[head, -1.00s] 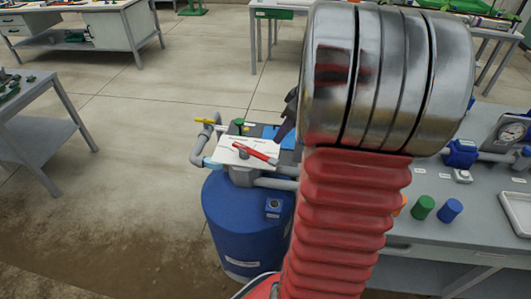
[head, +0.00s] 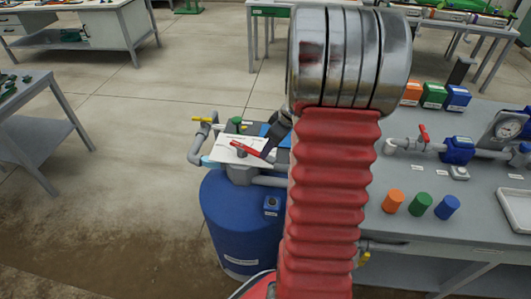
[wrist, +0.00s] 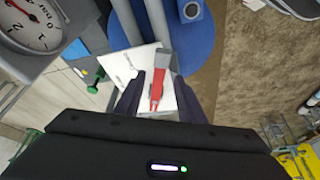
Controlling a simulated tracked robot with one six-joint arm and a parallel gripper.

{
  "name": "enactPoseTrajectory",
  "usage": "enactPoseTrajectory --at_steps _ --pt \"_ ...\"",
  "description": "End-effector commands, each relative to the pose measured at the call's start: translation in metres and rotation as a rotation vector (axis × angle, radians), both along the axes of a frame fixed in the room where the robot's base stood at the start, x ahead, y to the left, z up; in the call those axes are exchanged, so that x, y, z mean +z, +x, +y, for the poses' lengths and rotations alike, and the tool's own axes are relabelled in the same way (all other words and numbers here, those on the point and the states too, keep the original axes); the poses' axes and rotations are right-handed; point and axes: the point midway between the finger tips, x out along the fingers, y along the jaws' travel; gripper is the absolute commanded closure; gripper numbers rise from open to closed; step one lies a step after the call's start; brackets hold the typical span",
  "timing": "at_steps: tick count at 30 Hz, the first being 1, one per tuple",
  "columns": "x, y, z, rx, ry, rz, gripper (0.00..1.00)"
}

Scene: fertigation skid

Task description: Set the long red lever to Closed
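The long red lever (head: 246,148) sits on a white plate (head: 226,152) on top of the blue barrel. In the head view it slants down to the right, and its right end meets my dark gripper (head: 275,142). In the wrist view the red lever (wrist: 156,92) shows between the two fingers of my gripper (wrist: 158,88), over the white plate (wrist: 138,68). The fingers stand apart, with visible space beside the lever. I cannot tell whether either finger touches it. Printing on the plate is too small to read.
The blue barrel (head: 235,215) carries grey pipes, a yellow-handled valve (head: 202,120) and a green knob (head: 237,121). At right a grey bench holds orange, green and blue cylinders (head: 420,203), a red-handled valve (head: 424,134) and a gauge (head: 508,128). Open floor lies left.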

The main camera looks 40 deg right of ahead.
Motion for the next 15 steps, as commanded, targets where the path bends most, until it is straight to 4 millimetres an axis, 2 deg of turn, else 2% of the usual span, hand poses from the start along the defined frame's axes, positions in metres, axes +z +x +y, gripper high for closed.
enactPoseTrajectory --at_steps 6,15 --pt "-0.024 0.009 0.003 0.000 0.001 0.001 0.64" --pt "-0.031 0.012 0.004 0.001 -0.001 0.001 0.64"
